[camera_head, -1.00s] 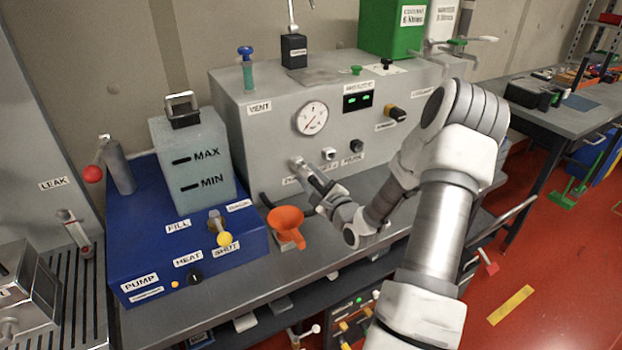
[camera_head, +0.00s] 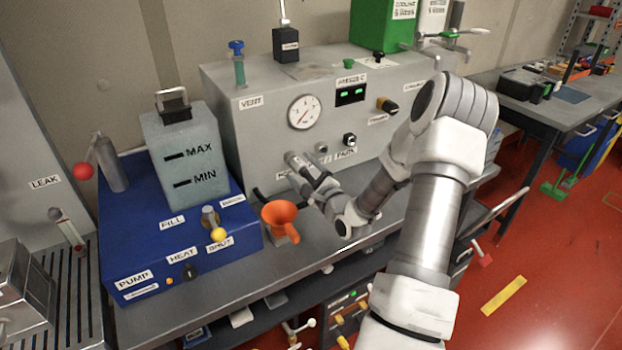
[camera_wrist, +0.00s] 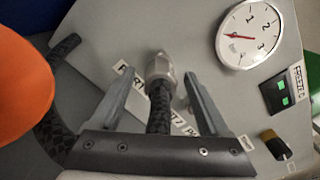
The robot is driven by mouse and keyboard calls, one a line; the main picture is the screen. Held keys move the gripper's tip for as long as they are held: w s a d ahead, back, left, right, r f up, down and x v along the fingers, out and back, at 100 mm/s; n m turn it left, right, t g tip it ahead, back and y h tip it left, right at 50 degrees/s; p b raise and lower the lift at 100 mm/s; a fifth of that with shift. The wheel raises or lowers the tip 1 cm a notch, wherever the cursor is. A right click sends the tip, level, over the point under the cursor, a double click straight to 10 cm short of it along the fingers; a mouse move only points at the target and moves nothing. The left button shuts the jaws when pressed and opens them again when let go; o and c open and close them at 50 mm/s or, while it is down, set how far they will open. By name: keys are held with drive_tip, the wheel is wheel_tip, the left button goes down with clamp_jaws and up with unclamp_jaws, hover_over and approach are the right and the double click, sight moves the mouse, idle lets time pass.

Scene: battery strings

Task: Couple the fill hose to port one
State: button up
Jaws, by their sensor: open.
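In the wrist view, the fill hose (camera_wrist: 158,112) is a black braided hose with a metal coupling (camera_wrist: 159,68) on its end. The coupling points at the grey panel (camera_wrist: 105,28) beside a partly hidden label. Whether it is seated on a port cannot be told. My gripper (camera_wrist: 157,76) is open, with one finger on each side of the coupling and gaps showing. In the head view, my gripper (camera_head: 292,160) is at the panel's lower left, left of two visible ports (camera_head: 321,147) (camera_head: 349,140); it hides the leftmost port position.
An orange funnel (camera_head: 280,213) stands on the bench just left of my gripper, and fills the wrist view's left edge (camera_wrist: 18,85). A blue pump unit (camera_head: 130,225) with a tank (camera_head: 183,150) stands further left. The gauge (camera_head: 304,112) is above my gripper.

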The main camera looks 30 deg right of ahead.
drive_tip(key=s, duration=1.7)
drive_tip(key=shift+a, duration=0.45)
